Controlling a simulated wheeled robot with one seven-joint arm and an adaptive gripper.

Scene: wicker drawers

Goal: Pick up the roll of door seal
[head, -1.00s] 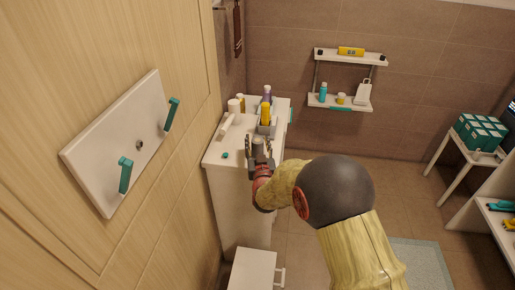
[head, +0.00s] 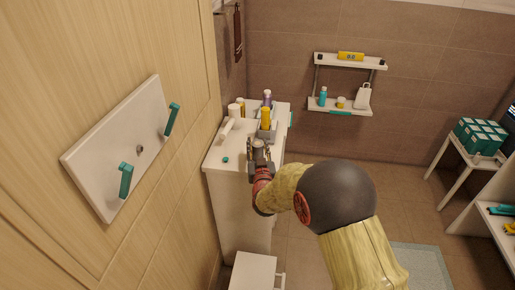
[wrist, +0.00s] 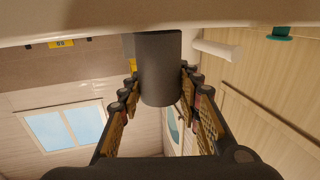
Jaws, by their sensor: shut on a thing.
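The roll of door seal, a dark grey cylinder (wrist: 159,70), stands between the two fingers of my gripper (wrist: 160,100) in the wrist view. The padded fingers touch it from both sides. In the head view my gripper (head: 260,153) is at the front right edge of the white cabinet top, closed around the roll (head: 259,143), of which only the top shows. I cannot tell whether the roll still rests on the cabinet.
The white cabinet (head: 222,158) also carries a yellow bottle (head: 266,117) in a grey holder, a white cylinder (head: 227,130), several bottles behind, and a small teal cap (head: 225,160). A wall shelf (head: 340,107) hangs beyond.

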